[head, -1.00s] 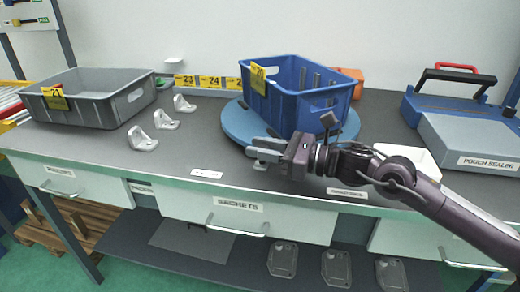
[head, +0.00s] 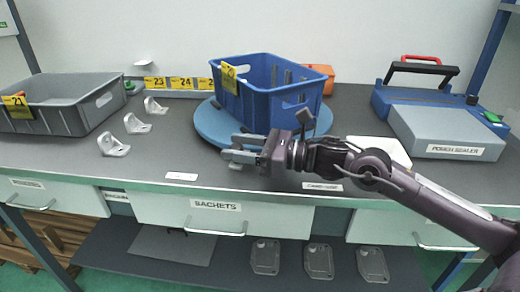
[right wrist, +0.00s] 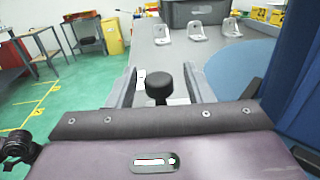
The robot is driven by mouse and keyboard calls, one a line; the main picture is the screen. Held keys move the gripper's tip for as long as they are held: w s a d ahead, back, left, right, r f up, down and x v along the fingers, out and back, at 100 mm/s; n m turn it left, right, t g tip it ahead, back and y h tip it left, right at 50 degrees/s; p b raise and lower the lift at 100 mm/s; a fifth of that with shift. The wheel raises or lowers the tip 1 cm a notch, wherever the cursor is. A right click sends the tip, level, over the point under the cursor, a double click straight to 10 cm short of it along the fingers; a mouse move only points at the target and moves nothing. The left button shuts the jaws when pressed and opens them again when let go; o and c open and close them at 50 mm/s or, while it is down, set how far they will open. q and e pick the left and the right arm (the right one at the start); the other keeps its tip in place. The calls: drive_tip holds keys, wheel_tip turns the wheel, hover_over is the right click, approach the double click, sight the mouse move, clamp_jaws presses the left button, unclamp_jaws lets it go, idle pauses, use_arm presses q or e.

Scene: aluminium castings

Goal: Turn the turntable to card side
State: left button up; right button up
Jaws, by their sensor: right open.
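The turntable (head: 207,127) is a round blue disc on the bench. A blue crate (head: 262,107) stands on it and hides most of it. A yellow card marked 20 (head: 229,78) is on the crate's left end. My right gripper (head: 238,148) is open, pointing left at the turntable's front edge. In the right wrist view its two fingers (right wrist: 162,88) are apart, with a black knob (right wrist: 158,86) between them; I cannot tell what the knob belongs to. The turntable (right wrist: 228,66) and crate (right wrist: 295,75) show there at the right. My left gripper is not in view.
A grey crate (head: 78,117) stands at the left, with several pale castings (head: 113,146) beside it. A pouch sealer (head: 445,130) and a white tray (head: 380,150) are on the right. The bench front is mostly clear left of my gripper.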

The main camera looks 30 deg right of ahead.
sight(260, 151)
drive_tip(key=shift+v, duration=2.15)
drive_tip(key=shift+s+d, duration=0.2)
drive_tip(key=shift+s, duration=0.1)
drive_tip(key=shift+v, duration=1.05)
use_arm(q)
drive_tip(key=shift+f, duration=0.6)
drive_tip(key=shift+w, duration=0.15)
